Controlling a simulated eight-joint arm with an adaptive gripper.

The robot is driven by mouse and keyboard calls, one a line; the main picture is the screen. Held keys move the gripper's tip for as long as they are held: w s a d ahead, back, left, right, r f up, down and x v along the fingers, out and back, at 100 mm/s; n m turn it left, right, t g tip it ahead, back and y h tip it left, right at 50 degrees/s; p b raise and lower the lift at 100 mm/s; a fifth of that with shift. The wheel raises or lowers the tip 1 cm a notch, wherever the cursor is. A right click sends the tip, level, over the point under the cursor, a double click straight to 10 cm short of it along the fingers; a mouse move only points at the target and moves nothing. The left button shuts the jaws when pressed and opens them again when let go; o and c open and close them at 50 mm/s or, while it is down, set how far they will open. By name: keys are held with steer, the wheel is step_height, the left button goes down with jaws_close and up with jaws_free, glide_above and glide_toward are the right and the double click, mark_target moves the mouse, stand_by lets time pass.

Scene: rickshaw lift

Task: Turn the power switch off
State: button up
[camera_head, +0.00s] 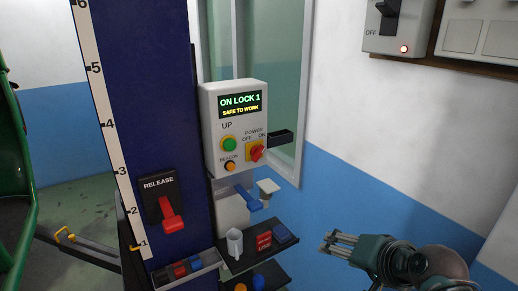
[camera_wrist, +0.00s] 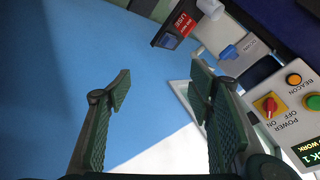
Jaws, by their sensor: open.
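The power switch (camera_head: 256,151) is a red rotary handle on a yellow plate, at the lower right of a grey control box (camera_head: 212,130). OFF is printed at its upper left and ON at its upper right. The handle sits slanted, seemingly towards ON. The box display (camera_head: 240,104) reads "ON LOCK 1, SAFE TO WORK". The power switch also shows at the right of the wrist view (camera_wrist: 269,104). My gripper (camera_head: 326,241) is open and empty, below and to the right of the box, apart from it. Its fingers (camera_wrist: 160,80) point at the blue wall area.
A green UP button (camera_head: 229,144) and an orange BEACON button (camera_head: 230,166) sit beside the switch. A black holder (camera_head: 281,138) juts out to its right. A blue lever (camera_head: 248,199) and shelves with small items lie below. A wall switch (camera_head: 388,10) is at upper right.

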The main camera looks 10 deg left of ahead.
steer(key=w+a+r+m+t+y+p, duration=0.1)
steer(key=w+a+r+m+y+p, duration=0.1)
steer(key=w+a+r+p, duration=0.25)
steer(key=w+a+r+m+t+y+p, duration=0.1)
steer(key=w+a+r+m+y+p, duration=0.15)
steer(key=w+a+r, duration=0.4)
steer(key=m+t+y+p, duration=0.2)
steer(key=m+y+p, duration=0.2)
steer(key=m+p, duration=0.4)
glide_toward(260, 155)
steer(key=w+a+m, duration=0.1)
steer(key=w+a, duration=0.1)
steer(key=shift+s+a+b, duration=0.15)
steer(key=shift+b, duration=0.25)
steer(key=shift+p+x, duration=0.45)
steer(key=shift+x, duration=3.4)
steer(key=shift+c, duration=0.3)
steer(key=c, duration=0.8)
